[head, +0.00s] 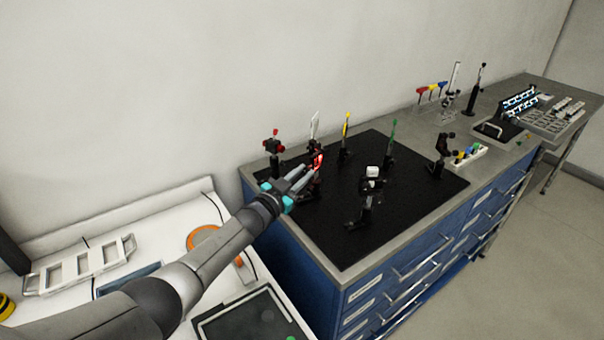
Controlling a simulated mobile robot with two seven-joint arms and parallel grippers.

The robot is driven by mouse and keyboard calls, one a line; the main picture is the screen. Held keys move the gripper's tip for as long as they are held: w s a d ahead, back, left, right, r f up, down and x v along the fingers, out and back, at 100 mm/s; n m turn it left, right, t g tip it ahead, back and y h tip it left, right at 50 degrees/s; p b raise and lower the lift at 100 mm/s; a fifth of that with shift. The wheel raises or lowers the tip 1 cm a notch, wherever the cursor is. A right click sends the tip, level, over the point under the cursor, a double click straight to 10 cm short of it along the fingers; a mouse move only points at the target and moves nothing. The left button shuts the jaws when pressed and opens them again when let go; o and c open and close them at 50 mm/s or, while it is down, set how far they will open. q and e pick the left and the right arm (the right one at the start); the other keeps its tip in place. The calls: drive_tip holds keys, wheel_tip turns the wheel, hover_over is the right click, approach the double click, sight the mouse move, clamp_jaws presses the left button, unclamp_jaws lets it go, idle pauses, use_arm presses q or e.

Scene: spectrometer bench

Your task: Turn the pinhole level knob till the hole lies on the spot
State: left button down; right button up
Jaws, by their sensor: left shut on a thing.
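My left gripper (308,172) reaches in from the left over the near left part of the black board. It is shut on what seems to be the pinhole level knob, which its fingers hide. Just beyond the fingertips stands a small dark mount with a bright red-lit part (318,160), apparently the pinhole mount. The hole and the spot are too small to make out, so I cannot tell how they lie to each other. My right gripper is not in view.
The black board (415,191) also bears a red-topped post (275,146), a yellow-topped post (346,128), a green-topped post (393,131) and a dark stand with a white block (371,174). A white tray of coloured pieces (467,155) lies at the bench's right.

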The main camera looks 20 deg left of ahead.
use_arm(q)
drive_tip(key=shift+r+n, duration=0.1)
drive_tip(key=shift+n, duration=0.4)
drive_tip(key=c, duration=0.8)
unclamp_jaws()
drive_tip(key=shift+o, duration=0.2)
drive_tip(key=shift+s, duration=0.25)
drive_tip(key=p+v, duration=0.2)
drive_tip(key=v, duration=1.2)
drive_tip(key=shift+s+p, duration=0.3)
drive_tip(key=shift+p, duration=0.05)
drive_tip(key=shift+a, duration=0.1)
